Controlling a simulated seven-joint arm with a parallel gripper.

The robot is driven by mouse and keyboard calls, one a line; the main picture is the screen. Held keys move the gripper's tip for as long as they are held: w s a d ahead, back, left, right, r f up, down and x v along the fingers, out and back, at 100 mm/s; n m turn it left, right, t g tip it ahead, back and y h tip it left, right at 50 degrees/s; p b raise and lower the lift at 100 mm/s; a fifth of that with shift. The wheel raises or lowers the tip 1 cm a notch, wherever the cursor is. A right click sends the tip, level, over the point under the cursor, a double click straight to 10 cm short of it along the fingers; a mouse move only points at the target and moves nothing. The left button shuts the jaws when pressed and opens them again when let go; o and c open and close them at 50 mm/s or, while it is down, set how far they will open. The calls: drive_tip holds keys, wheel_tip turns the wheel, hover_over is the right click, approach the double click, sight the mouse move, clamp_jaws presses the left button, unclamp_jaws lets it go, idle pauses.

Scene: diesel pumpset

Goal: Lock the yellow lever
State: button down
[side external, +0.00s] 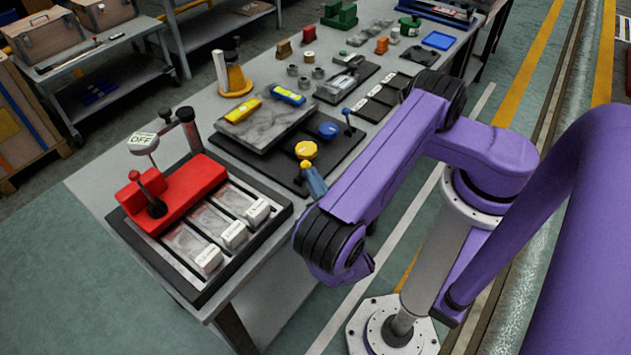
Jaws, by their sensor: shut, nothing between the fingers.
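A round yellow knob (306,150), the only yellow part I can match to the lever, sits on a dark plate (345,150) at the middle of the bench. My wrist hides the rest of the gripper. The lever's arm and its lock position cannot be made out.
A grey slab (265,122) carries yellow and blue pieces.

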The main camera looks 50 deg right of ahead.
drive_tip(key=shift+w+r+n+g+y, duration=0.65)
drive_tip(key=shift+w+n+g+y, duration=0.15)
drive_tip(key=shift+g, duration=0.4)
drive_tip(key=shift+w+r, duration=0.2)
drive_tip(key=shift+w, duration=0.3)
drive_tip(key=shift+w+r, duration=0.2)
drive_tip(key=shift+w, duration=0.4)
drive_tip(key=s+a+r, duration=0.4)
drive_tip(key=s+a, duration=0.2)
drive_tip(key=s, duration=0.6)
drive_tip(key=shift+a+r, duration=0.15)
drive_tip(key=shift+a, duration=0.05)
